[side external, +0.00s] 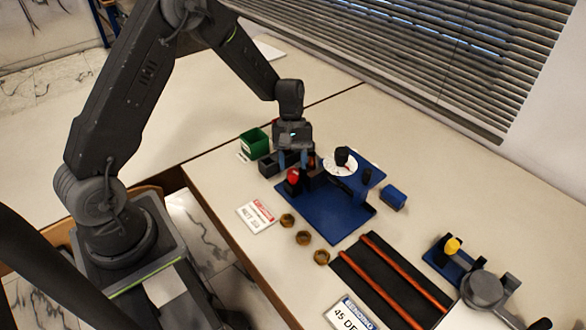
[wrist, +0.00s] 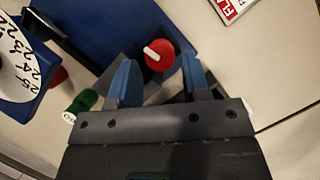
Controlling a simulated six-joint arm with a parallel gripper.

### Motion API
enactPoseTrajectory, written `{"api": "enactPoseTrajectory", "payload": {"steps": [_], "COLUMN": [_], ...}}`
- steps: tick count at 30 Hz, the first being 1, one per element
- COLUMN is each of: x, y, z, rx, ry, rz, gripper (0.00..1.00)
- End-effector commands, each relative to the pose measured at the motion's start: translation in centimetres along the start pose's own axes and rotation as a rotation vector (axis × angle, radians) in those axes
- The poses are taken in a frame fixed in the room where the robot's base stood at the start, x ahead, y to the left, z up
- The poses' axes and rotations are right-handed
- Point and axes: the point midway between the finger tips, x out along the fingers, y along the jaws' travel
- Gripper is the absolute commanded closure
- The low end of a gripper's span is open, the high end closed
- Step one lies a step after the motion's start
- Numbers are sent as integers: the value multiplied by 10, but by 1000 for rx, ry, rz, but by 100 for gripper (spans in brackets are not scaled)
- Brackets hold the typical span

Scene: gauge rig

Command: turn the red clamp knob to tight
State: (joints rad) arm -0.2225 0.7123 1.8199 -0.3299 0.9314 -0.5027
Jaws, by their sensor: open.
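The red clamp knob (wrist: 159,55) has a white pointer mark and shows between my fingertips in the wrist view. In the side external view the red knob (side external: 293,176) stands at the near left of the blue gauge rig base (side external: 345,212). My gripper (wrist: 155,80) is open, with one blue finger on each side of the knob and a gap on both sides. In the side external view my gripper (side external: 292,160) points down just behind the knob. How far the fingertips are above or beside it is hard to tell.
A white dial (side external: 340,164) with a black knob stands right of my gripper. A green box (side external: 254,142) is behind left. Several brass nuts (side external: 303,238) and a red-and-white card (side external: 256,216) lie in front. A blue block (side external: 393,199) is to the right.

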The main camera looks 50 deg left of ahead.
Motion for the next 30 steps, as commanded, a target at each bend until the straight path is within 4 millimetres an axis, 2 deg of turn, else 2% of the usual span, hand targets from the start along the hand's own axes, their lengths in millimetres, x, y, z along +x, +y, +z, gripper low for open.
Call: {"api": "enactPoseTrajectory", "payload": {"steps": [1,6,16,26,30], "x": [8,21,23,23,23], "y": [0,0,0,0,1], "z": [0,0,0,0,0], "rx": [1,0,1,1,25], "ry": [-3,-1,0,0,1], "rz": [-2,0,1,1,-9], "gripper": [57,57,57,88,90]}}
